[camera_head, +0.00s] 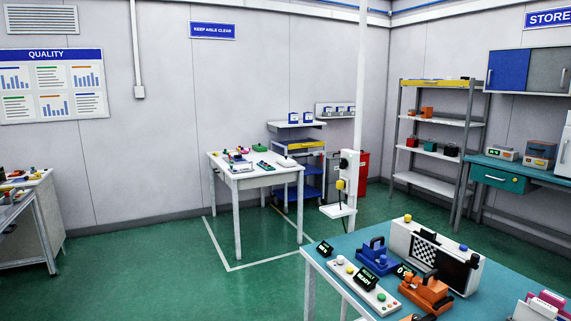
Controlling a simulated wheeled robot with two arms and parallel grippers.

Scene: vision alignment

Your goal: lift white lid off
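I cannot make out for certain which thing is the white lid. A small white piece (286,162) lies near the right end of the white table (262,177), too small to tell its shape. On the teal table (340,246) at the lower right stands a white box-like device (400,238) with a checkerboard panel and a dark screen. A blue fixture (374,256) and an orange fixture (428,291) stand in front of it. A white control box (363,287) with buttons and a READY display lies at the left. Neither gripper shows.
Green floor (150,270) is clear between the left bench (42,220) and the white table. A white post (359,100) stands behind the teal table. A shelf rack (433,183) and a teal workbench (508,174) stand along the right wall.

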